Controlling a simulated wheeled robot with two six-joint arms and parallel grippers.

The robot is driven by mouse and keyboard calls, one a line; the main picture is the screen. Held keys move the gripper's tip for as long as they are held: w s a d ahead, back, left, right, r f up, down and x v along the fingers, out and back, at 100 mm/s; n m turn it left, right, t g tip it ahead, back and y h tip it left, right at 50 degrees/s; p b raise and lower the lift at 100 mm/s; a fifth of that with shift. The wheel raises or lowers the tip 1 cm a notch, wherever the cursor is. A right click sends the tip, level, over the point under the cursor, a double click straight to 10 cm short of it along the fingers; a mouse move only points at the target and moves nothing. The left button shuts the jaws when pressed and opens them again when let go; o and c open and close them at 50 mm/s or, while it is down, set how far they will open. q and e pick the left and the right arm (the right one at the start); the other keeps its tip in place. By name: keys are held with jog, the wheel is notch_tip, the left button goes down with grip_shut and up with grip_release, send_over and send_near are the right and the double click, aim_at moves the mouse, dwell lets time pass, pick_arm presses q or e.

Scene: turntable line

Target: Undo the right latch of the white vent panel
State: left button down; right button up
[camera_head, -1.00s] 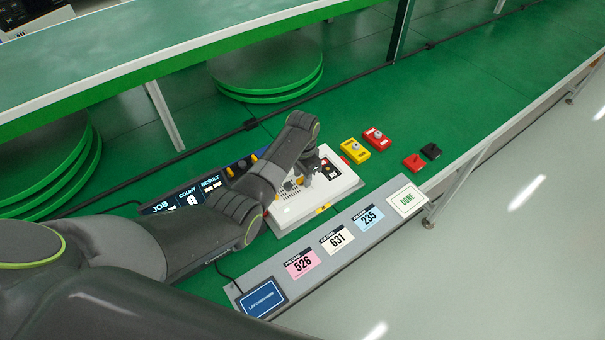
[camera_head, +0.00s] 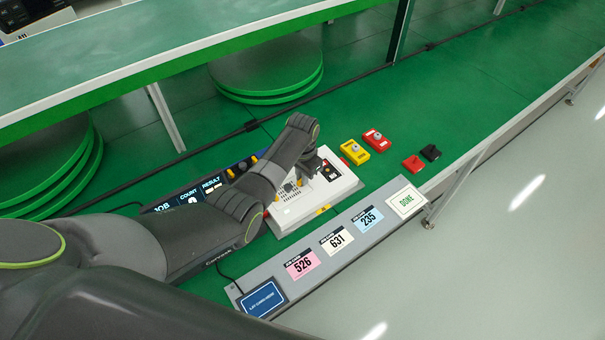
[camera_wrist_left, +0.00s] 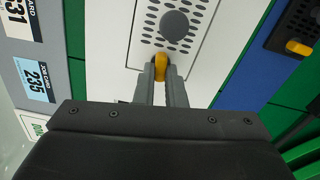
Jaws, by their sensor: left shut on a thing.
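The white vent panel (camera_wrist_left: 185,22) has rows of dark holes and a round grey knob (camera_wrist_left: 174,24) in the left wrist view. A yellow latch (camera_wrist_left: 160,62) sits at its lower edge. My left gripper (camera_wrist_left: 161,76) is shut on this yellow latch, with a finger on each side of it. In the head view my left gripper (camera_head: 309,168) is over the white unit (camera_head: 346,186) and hides part of the panel and the held latch. My right gripper is not in view.
A grey strip with job cards (camera_head: 335,240) and a DONE card (camera_head: 407,201) lies in front of the unit. Yellow (camera_head: 354,152) and red (camera_head: 377,140) button boxes stand behind it to the right.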

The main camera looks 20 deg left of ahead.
pick_arm(q)
jog(key=n+p, duration=0.1)
jog(key=n, duration=0.2)
jog(key=shift+a+r+n+p, duration=0.1)
jog(key=shift+n+p, duration=0.2)
jog(key=n+p, duration=0.1)
jog(key=n, duration=0.3)
jog(key=shift+a+n, duration=0.1)
jog(key=shift+n, duration=0.2)
jog(key=n+p, duration=0.1)
jog(key=n, duration=0.2)
jog(key=shift+a+n+p, duration=0.15)
jog(key=shift+n+p, duration=0.3)
jog(key=shift+n, duration=1.65)
jog(key=c, duration=1.5)
grip_release()
